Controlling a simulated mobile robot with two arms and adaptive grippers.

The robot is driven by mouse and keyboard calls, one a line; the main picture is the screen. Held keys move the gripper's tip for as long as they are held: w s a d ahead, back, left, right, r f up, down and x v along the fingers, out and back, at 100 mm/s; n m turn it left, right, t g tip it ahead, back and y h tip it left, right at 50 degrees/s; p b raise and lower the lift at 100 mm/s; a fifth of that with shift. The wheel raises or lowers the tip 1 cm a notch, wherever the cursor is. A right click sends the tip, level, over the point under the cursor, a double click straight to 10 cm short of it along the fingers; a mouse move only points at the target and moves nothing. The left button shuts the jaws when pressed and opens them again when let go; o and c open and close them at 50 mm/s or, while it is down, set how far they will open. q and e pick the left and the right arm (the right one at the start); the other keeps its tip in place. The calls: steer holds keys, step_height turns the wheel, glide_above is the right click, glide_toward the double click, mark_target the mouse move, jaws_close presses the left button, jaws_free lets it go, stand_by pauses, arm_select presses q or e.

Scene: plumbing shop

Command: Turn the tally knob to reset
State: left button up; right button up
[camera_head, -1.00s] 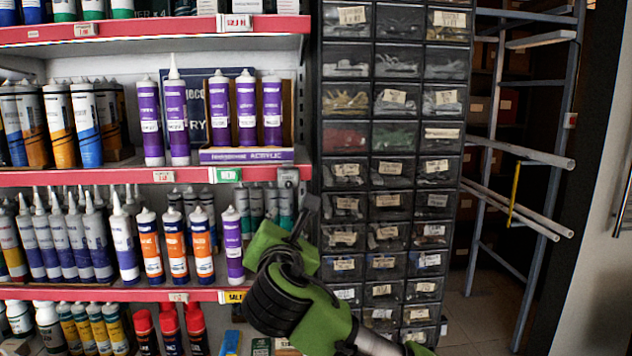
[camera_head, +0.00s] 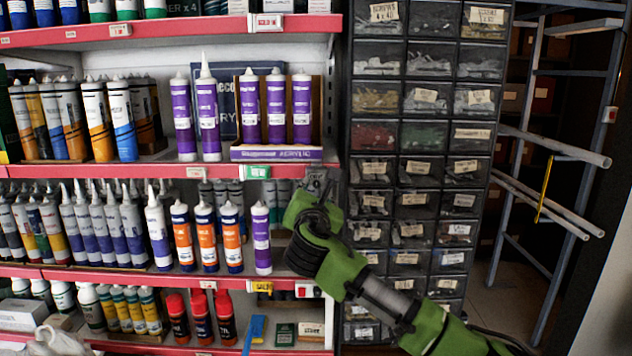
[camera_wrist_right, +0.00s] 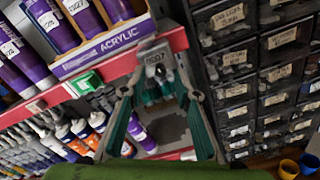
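A small grey tally counter (camera_head: 317,180) is fixed to the front of the red shelf edge, at its right end. In the right wrist view the counter (camera_wrist_right: 155,66) shows a pale number window at its top; the digits are too small to read surely. Its knob cannot be made out clearly. My right gripper (camera_head: 314,192) is right in front of the counter. In the wrist view the two fingers of the right gripper (camera_wrist_right: 160,94) are apart, one on each side of the counter's lower part; contact cannot be told. My left gripper is not in view.
The red shelf edge (camera_head: 120,174) runs left of the counter. Purple tubes (camera_head: 250,110) stand above it and orange-labelled tubes (camera_head: 205,235) below. A black drawer cabinet (camera_head: 415,150) stands close on the right.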

steer(key=shift+w, duration=0.8)
jaws_close()
